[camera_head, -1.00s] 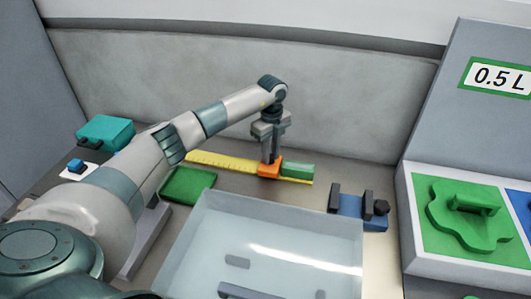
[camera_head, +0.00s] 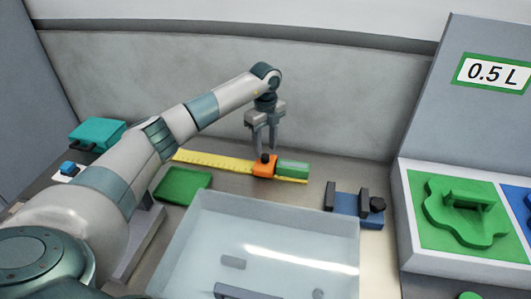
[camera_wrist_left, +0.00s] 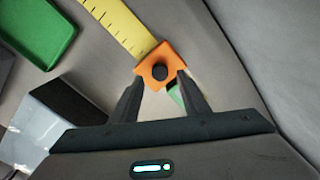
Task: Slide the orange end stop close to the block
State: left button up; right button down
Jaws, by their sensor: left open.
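The orange end stop (camera_head: 264,168) with a dark knob sits on the yellow ruler (camera_head: 212,160). The green block (camera_head: 293,169) lies at the ruler's right end, right beside the stop; I cannot make out a gap between them. My left gripper (camera_head: 264,149) is open above the stop, fingers pointing down. In the left wrist view the orange end stop (camera_wrist_left: 160,66) shows ahead of and between the two fingertips (camera_wrist_left: 158,82), and the green block (camera_wrist_left: 176,96) is mostly hidden behind a finger. My right gripper is not in view.
A clear bin (camera_head: 270,212) stands in front of the ruler. A green tray (camera_head: 182,185) lies to the left, a teal box (camera_head: 97,133) farther left. A blue fixture with dark jaws (camera_head: 356,208) is at the right. The back wall (camera_head: 330,100) rises behind the ruler.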

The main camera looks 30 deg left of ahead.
aim_at(266, 156)
pick_arm(q)
notch_tip(266, 156, up, 14)
jog(key=b, duration=0.3)
jog(key=shift+b, duration=0.35)
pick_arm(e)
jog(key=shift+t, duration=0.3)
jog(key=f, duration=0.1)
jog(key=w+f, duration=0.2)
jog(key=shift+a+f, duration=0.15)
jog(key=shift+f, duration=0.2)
pick_arm(q)
jog(key=shift+r, duration=0.1)
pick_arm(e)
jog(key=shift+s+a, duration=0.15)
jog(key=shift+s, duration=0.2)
